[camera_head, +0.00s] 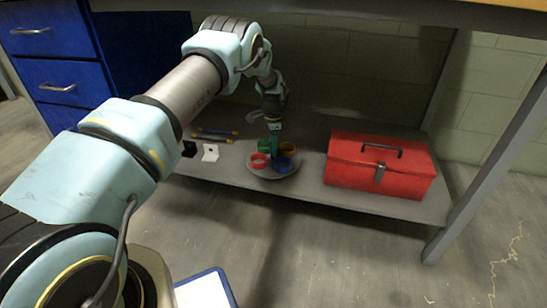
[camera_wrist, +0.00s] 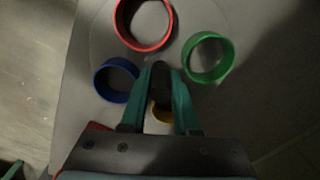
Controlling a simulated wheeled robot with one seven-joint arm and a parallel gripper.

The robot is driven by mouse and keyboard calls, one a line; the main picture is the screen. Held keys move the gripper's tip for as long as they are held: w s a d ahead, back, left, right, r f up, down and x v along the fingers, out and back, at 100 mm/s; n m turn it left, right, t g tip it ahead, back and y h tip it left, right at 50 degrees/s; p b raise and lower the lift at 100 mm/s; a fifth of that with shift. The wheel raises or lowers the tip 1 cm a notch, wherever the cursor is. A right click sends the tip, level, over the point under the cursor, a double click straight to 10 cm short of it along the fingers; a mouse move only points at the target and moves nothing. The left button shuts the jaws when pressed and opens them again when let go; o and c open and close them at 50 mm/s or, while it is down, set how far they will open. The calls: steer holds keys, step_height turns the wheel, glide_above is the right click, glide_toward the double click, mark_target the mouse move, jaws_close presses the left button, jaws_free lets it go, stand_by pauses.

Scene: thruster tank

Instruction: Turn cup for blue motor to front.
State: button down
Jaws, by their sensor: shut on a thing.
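A round grey tray (camera_head: 268,176) on the low shelf bears red, green, blue and yellow cups. In the head view the blue cup (camera_head: 284,165) is at the front right and the red cup (camera_head: 258,162) at the front left. The green cup (camera_head: 263,146) and yellow cup (camera_head: 289,148) are behind. My gripper (camera_head: 274,139) reaches down among the cups. In the wrist view my gripper (camera_wrist: 160,76) is shut on a dark upright post (camera_wrist: 158,72) at the tray's middle. The blue cup (camera_wrist: 116,80) is left of the fingers; the yellow cup (camera_wrist: 160,113) is partly hidden between them.
A red toolbox (camera_head: 380,165) stands right of the tray on the shelf. Left of it lie a white piece (camera_head: 210,153), a black piece (camera_head: 189,149) and blue-and-yellow rods (camera_head: 215,135). A table leg (camera_head: 485,160) is at the right, and the tabletop is overhead.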

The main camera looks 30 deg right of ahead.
steer(key=c, duration=0.8)
jaws_free()
steer(key=shift+o, duration=0.2)
steer(key=shift+r, duration=0.15)
